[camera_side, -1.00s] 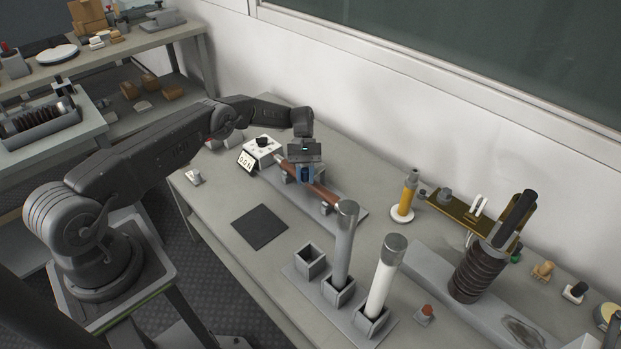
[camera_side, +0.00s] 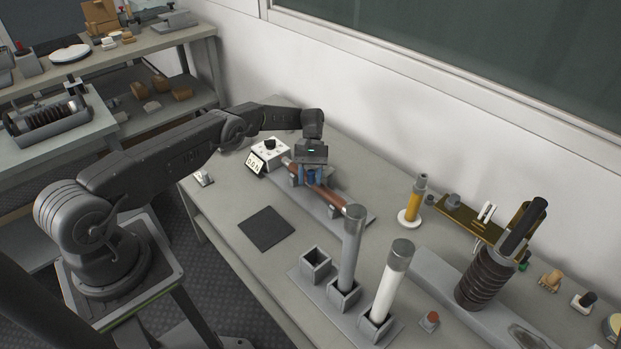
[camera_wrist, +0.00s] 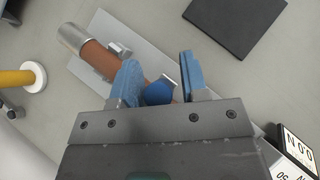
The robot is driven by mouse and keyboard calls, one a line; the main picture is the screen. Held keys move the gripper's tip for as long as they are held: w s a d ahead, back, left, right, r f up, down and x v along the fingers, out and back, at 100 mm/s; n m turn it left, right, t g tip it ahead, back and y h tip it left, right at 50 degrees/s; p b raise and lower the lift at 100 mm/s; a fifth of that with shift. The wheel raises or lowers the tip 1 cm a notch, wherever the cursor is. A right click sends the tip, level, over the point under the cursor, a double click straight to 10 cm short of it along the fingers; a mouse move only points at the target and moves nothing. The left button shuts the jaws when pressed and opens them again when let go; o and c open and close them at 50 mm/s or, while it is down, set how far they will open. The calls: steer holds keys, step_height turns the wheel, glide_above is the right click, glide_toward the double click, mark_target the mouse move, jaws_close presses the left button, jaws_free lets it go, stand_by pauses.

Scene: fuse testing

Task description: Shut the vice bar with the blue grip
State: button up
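My gripper (camera_side: 312,176) is low over the vice on the bench, at the brown fuse. In the wrist view my gripper (camera_wrist: 158,62) has its two blue fingers apart. The blue grip (camera_wrist: 158,92) shows as a rounded knob between them, near the left finger, with a gap to the right finger. A small metal piece (camera_wrist: 171,79) shows beside the grip. The brown fuse (camera_wrist: 98,55) with a silver end cap lies along the grey vice base (camera_wrist: 108,24); it also shows in the side view (camera_side: 328,197). My gripper hides much of the vice bar, so its angle is unclear.
A white meter (camera_side: 268,153) stands just left of the vice. A black mat (camera_side: 266,229) lies in front. A holder with a grey fuse (camera_side: 351,250) and a white fuse (camera_side: 388,290) stands to the right. A yellow post (camera_side: 413,203) is behind it.

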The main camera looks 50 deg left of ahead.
steer(key=shift+o, duration=0.7)
step_height(320, 180, up, 4)
steer(key=shift+r, duration=0.1)
steer(key=s+a+r, duration=0.6)
steer(key=s+a, duration=0.1)
steer(key=a, duration=0.2)
steer(key=shift+a+r, duration=0.15)
steer(key=shift+r, duration=0.25)
